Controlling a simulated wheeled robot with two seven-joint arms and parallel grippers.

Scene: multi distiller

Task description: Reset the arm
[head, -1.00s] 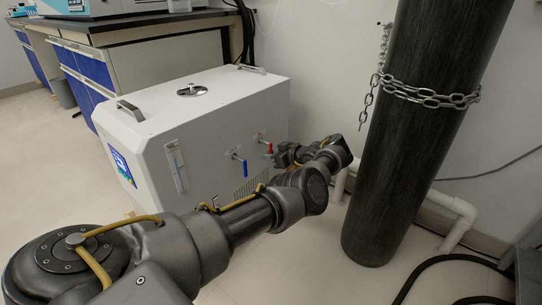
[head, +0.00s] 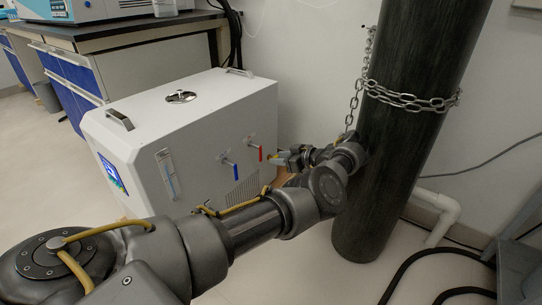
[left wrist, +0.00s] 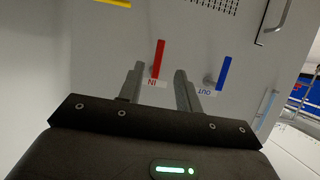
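My left arm crosses the head view from the lower left. The red handle (left wrist: 159,60), labelled IN, is beyond the gap and apart from the fingers. The blue handle (left wrist: 223,73), labelled OUT, is to the right there; it also shows in the head view (head: 235,172). My right gripper is not in view.
A dark gas cylinder (head: 400,130), held by a chain (head: 410,100), stands right of the box, close to my left forearm. White pipes (head: 440,210) and a black hose (head: 420,255) lie behind and right. A lab bench (head: 140,60) is behind the box.

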